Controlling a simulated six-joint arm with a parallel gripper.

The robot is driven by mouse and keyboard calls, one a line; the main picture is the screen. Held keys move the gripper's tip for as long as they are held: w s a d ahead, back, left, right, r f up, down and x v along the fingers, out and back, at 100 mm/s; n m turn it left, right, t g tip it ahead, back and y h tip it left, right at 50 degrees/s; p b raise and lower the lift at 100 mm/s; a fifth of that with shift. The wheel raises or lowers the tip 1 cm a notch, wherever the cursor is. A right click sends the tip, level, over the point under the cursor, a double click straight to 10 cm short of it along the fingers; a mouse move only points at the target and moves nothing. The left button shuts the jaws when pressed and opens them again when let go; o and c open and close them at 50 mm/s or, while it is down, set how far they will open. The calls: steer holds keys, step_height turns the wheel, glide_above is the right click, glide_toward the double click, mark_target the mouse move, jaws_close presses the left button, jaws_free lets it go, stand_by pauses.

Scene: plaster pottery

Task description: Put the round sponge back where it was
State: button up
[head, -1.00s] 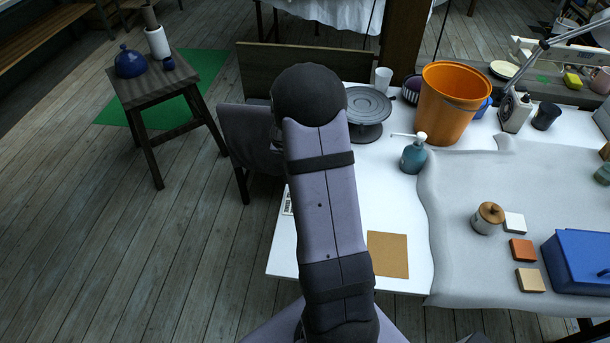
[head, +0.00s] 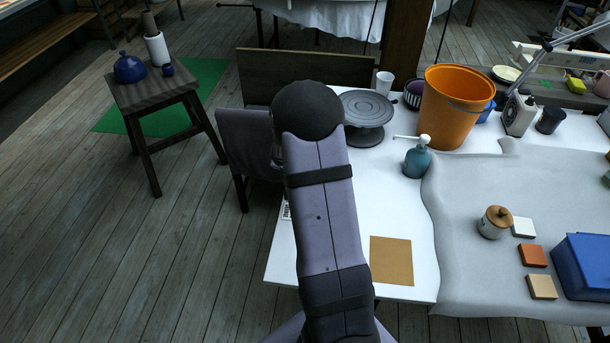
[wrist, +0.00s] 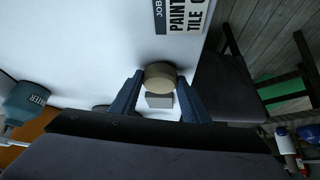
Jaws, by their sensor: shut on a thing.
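The round sponge (wrist: 160,75), a pale beige disc, shows in the wrist view between the two blue fingers of my gripper (wrist: 160,77). My gripper is shut on it. White table top (wrist: 75,45) lies behind it; I cannot tell how high the sponge is above the table. A small grey block-like shape (wrist: 159,101) shows just below the sponge in that view, partly hidden. In the head view my own arm hides both the gripper and the sponge.
A printed card (wrist: 180,15) lies on the table. The teal pump bottle (head: 417,160), the grey turntable (head: 366,110) and the orange bucket (head: 452,105) stand right of my arm. A dark chair (head: 248,140) is at the table's left edge. A brown square (head: 391,260) lies near the front.

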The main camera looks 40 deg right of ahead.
steer(key=shift+f, duration=0.1)
steer(key=o, duration=0.9)
steer(key=shift+o, duration=0.2)
steer(key=shift+a+r, duration=0.15)
steer(key=shift+r, duration=0.4)
steer(key=p+v, duration=0.5)
steer(key=v, duration=0.6)
steer(key=shift+s+p, duration=0.2)
steer(key=shift+p, duration=0.2)
steer(key=shift+a, duration=0.1)
